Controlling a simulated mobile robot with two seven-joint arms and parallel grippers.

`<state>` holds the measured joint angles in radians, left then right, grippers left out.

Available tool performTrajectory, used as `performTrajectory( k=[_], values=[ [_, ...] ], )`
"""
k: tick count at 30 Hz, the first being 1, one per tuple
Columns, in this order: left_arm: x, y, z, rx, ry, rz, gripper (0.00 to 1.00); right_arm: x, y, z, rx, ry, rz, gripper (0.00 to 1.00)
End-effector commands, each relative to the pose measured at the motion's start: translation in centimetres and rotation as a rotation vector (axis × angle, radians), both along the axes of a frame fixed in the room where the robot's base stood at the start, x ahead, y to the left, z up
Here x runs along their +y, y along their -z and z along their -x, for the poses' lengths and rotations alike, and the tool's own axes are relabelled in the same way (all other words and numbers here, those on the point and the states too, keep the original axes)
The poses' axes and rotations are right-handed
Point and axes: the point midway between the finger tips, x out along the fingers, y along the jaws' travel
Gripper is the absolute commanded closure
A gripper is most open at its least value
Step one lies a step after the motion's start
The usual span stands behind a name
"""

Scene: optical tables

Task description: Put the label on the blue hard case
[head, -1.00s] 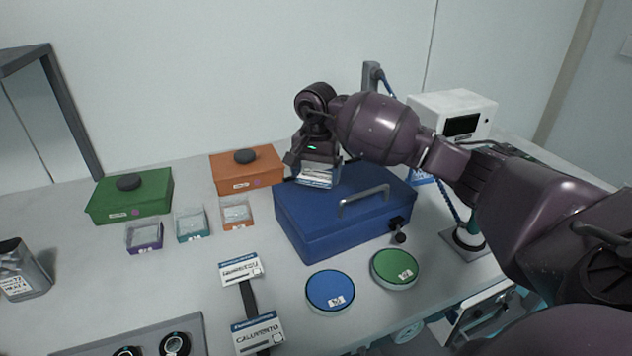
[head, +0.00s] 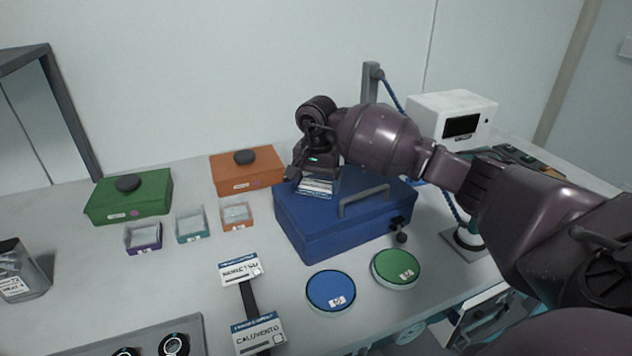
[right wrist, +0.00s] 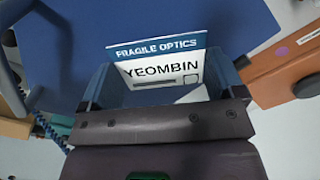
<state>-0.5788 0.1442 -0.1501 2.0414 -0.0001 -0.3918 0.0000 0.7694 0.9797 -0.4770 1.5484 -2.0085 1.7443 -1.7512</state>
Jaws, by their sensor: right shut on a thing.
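The blue hard case (head: 330,222) lies flat and closed on the table, its grey handle towards the front. My right gripper (head: 314,180) is over the back left part of the lid, pointing down. It is shut on a white label with a blue band (head: 314,188). In the right wrist view the label (right wrist: 160,70) reads "FRAGILE OPTICS" and "YEOMBIN" and sits between the fingers, with the blue lid (right wrist: 235,22) behind it. I cannot tell whether the label touches the lid. My left gripper is not in view.
An orange case (head: 247,172) and a green case (head: 130,197) stand to the left, with small open trays (head: 192,225) before them. Two more labels (head: 241,268) rest on a dark strip at the front. A blue disc (head: 330,290) and a green disc (head: 396,268) lie before the case.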

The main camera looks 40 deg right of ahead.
Motion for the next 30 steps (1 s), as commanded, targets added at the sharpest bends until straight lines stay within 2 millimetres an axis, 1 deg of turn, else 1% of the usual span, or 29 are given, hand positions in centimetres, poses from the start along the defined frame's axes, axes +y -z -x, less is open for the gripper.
performTrajectory(
  k=[1, 2, 3, 5, 16, 20, 24, 26, 30],
  values=[
    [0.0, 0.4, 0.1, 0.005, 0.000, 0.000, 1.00, 0.2, 2.0, 0.5, 0.028, 0.000, -0.002, 0.34],
    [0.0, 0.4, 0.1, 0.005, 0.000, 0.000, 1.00, 0.2, 2.0, 0.5, 0.028, 0.001, -0.002, 0.34],
    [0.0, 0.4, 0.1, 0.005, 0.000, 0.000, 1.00, 0.2, 2.0, 0.5, 0.029, 0.001, -0.003, 0.08],
    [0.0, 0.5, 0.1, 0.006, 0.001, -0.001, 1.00, 0.3, 2.1, 0.5, 0.029, 0.001, -0.004, 0.00],
    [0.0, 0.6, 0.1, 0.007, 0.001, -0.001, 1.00, 0.3, 2.3, 0.5, 0.033, 0.000, -0.005, 0.00],
    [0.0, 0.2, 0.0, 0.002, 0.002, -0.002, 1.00, 0.3, 1.9, 0.5, 0.031, 0.000, -0.006, 0.00],
    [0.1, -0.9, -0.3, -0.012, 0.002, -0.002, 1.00, 0.4, 0.4, 0.5, 0.028, -0.002, -0.007, 0.00],
    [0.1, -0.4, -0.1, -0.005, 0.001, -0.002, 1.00, 0.2, -0.5, 0.4, 0.027, -0.002, -0.002, 0.00],
    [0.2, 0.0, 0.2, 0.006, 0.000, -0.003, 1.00, 0.2, -3.6, 0.3, 0.022, -0.002, -0.001, 0.00]
  ],
)
